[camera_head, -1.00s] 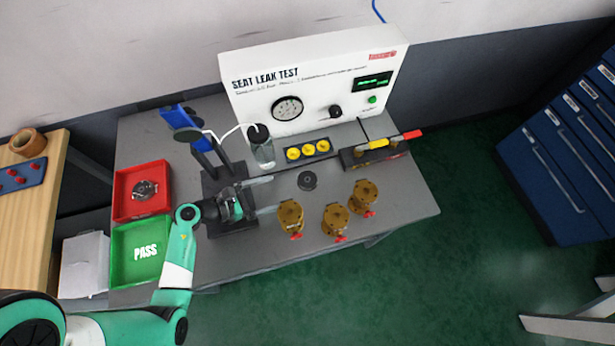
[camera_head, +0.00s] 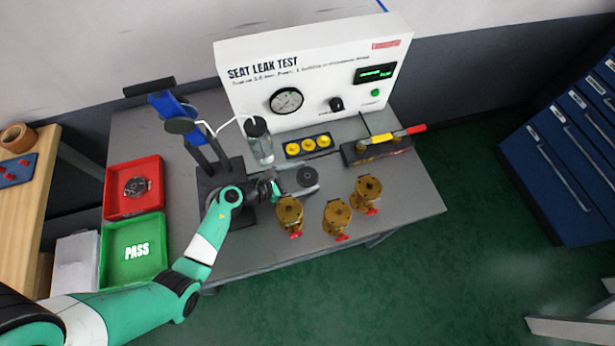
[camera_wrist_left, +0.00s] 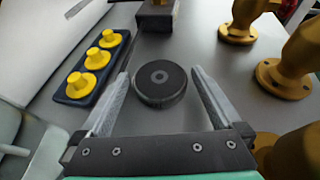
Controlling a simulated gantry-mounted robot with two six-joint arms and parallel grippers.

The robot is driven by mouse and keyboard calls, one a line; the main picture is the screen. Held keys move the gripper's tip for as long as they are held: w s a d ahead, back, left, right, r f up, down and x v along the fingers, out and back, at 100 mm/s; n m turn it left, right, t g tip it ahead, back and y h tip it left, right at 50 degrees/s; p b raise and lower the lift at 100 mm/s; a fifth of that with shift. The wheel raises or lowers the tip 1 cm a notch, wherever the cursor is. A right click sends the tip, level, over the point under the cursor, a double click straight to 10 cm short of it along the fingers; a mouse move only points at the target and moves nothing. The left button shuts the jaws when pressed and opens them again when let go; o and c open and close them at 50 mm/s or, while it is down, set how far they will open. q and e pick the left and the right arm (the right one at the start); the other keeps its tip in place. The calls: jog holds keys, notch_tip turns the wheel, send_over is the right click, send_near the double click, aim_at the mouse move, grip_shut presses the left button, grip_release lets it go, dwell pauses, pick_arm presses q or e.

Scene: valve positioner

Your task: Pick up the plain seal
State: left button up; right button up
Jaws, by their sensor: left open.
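A dark round disc with a small centre hole, which looks like the plain seal (camera_head: 307,176), lies flat on the grey bench in front of the test panel. In the left wrist view the seal (camera_wrist_left: 160,84) sits in the gap between my two fingertips, with space on both sides. My left gripper (camera_head: 300,183) is open and reaches in from the left, right at the seal. It also shows in the left wrist view (camera_wrist_left: 162,76), with its fingers apart and nothing gripped. I cannot tell the fingers' exact height above the bench. My right gripper is out of view.
Brass valves (camera_head: 337,216) stand close in front and to the right. A tray of yellow plugs (camera_head: 308,146) lies behind. A blue-topped stand (camera_head: 205,150) and glass bottle (camera_head: 262,148) are at the left. A red tray (camera_head: 110,203) and green PASS tray (camera_head: 108,277) lie further left.

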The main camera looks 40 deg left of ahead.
aim_at(303, 178)
pick_arm(q)
grip_shut()
jog(key=shift+r, duration=0.1)
dwell(0.3)
jog(key=shift+r+p, duration=0.45)
jog(key=shift+r, duration=0.1)
notch_tip(303, 178, up, 3)
jog(key=shift+f+p, duration=0.1)
jog(key=shift+p, duration=0.9)
jog(key=d+r+p+v, duration=0.1)
jog(key=p+v, duration=0.4)
jog(key=v, duration=1.1)
jog(key=shift+r, duration=0.85)
